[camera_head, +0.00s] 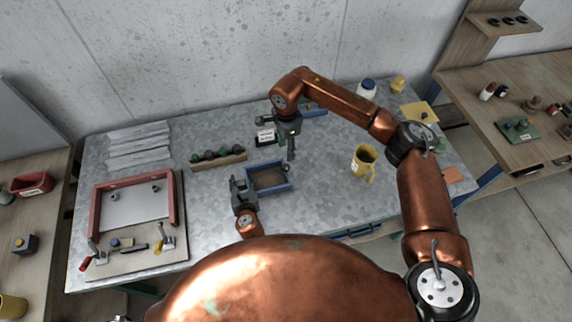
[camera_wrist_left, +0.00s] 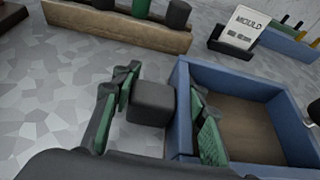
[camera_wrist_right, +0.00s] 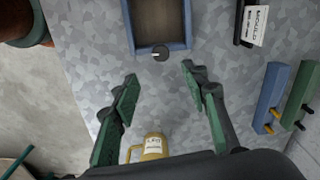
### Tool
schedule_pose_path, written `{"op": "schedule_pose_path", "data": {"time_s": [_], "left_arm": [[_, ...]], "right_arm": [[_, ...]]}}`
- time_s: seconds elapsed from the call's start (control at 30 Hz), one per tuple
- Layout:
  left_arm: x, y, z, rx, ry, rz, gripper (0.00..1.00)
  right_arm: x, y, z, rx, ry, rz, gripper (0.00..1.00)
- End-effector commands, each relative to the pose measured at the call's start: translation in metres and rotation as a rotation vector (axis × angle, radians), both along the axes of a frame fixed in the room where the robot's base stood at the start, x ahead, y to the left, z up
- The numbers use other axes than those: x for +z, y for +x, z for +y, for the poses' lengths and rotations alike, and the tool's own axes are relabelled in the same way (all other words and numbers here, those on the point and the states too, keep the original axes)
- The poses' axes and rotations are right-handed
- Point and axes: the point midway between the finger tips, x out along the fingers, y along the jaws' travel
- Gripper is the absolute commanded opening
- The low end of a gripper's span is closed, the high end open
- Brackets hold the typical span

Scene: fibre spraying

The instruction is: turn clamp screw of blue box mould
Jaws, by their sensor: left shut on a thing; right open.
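The blue box mould (camera_head: 268,178) is an open rectangular frame with a brown floor, lying on the metal table. It also shows in the left wrist view (camera_wrist_left: 181,112) and the right wrist view (camera_wrist_right: 161,50). My left gripper (camera_head: 240,190) is shut across its left wall, one finger inside the box and the other outside against a dark grey block (camera_wrist_left: 152,102) beside the wall. The clamp screw (camera_wrist_right: 160,54), a small dark round knob with a light mark, sits at the box's outer wall. My right gripper (camera_head: 291,150) is open and empty, pointing down just beyond the screw, apart from it.
A MOULD card (camera_head: 265,136) stands behind the box. A wooden rack with dark and green pieces (camera_head: 218,157) is at the back left. A yellow mug (camera_head: 362,163) stands to the right. A red-framed board (camera_head: 131,205) lies at left. Table around the box is mostly clear.

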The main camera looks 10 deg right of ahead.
Motion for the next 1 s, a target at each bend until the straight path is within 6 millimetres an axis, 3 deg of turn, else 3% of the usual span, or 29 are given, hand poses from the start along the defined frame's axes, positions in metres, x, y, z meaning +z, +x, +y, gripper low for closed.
{"op": "schedule_pose_path", "data": {"time_s": [0.1, 0.3, 0.57, 1.0], "left_arm": [[-0.001, 0.000, 0.002, 0.002, 0.003, 0.001, 0.00], [-0.001, 0.000, 0.002, 0.002, 0.003, 0.001, 0.00], [-0.001, 0.000, 0.002, 0.002, 0.003, 0.001, 0.00], [0.000, 0.000, 0.001, 0.002, 0.003, 0.001, 0.00]], "right_arm": [[0.002, 0.000, 0.000, 0.221, -0.001, 0.000, 0.41], [0.004, 0.001, 0.000, 0.501, 0.000, 0.000, 0.41], [-0.002, 0.000, 0.000, 0.625, 0.000, 0.002, 0.41], [-0.080, 0.000, 0.001, 0.623, 0.002, 0.003, 0.41]]}}
